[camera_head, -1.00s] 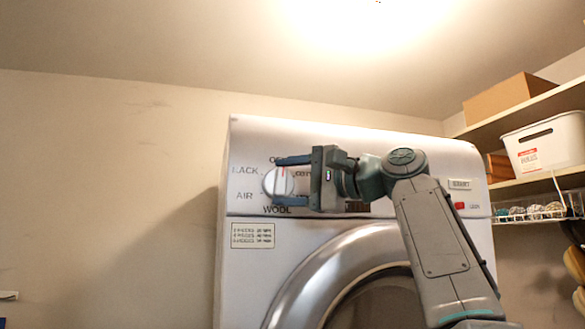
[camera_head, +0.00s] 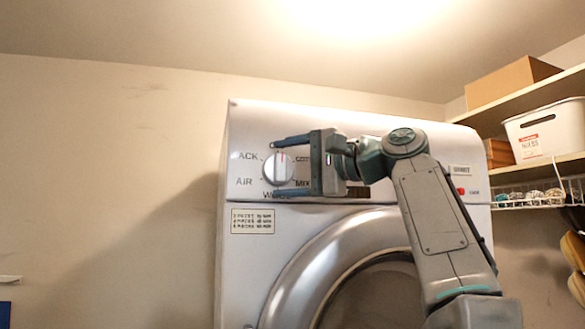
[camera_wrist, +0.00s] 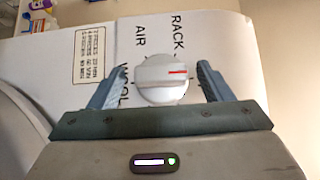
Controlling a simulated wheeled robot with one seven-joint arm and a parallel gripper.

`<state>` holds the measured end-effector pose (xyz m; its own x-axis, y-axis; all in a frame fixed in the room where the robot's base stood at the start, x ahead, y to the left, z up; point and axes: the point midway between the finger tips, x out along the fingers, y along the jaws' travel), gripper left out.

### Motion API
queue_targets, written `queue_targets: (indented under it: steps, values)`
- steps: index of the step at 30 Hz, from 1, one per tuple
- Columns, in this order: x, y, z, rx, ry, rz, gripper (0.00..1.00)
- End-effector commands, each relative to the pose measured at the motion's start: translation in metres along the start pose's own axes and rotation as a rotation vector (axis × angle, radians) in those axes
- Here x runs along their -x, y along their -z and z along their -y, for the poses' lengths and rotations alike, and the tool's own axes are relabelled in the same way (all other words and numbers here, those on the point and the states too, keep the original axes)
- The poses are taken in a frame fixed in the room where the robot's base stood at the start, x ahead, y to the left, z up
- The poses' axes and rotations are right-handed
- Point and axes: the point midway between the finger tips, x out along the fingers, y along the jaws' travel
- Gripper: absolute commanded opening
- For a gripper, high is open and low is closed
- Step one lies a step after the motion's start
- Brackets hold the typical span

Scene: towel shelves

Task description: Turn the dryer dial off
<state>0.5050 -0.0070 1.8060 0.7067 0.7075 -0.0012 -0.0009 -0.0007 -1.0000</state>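The round white dial (camera_head: 279,168) sits on the upper left of the dryer's front panel (camera_head: 400,210). Its red mark points up in the head view and to the right in the wrist view, where the dial (camera_wrist: 162,80) sits between the fingers. My gripper (camera_head: 277,168) is open, one finger above the dial and one below it. In the wrist view my gripper (camera_wrist: 160,85) shows a gap on both sides of the dial, and nothing is held. RACK and AIR labels are readable; the upper finger hides the label above the dial.
The round dryer door (camera_head: 300,270) lies below the dial. A red button (camera_head: 460,191) is at the panel's right. Shelves at the right hold a cardboard box (camera_head: 510,80) and a white bin (camera_head: 545,132). The wall left of the dryer is clear.

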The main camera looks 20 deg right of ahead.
Motion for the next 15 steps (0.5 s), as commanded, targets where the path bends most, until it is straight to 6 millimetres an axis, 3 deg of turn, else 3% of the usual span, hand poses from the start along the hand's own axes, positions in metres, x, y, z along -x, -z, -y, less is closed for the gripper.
queue_targets:
  steps: [8,15]
  values:
    - [0.019,0.001,-0.001,0.001,0.002,-0.004,0.73]
    - [0.068,0.002,-0.001,0.001,0.002,-0.006,0.73]
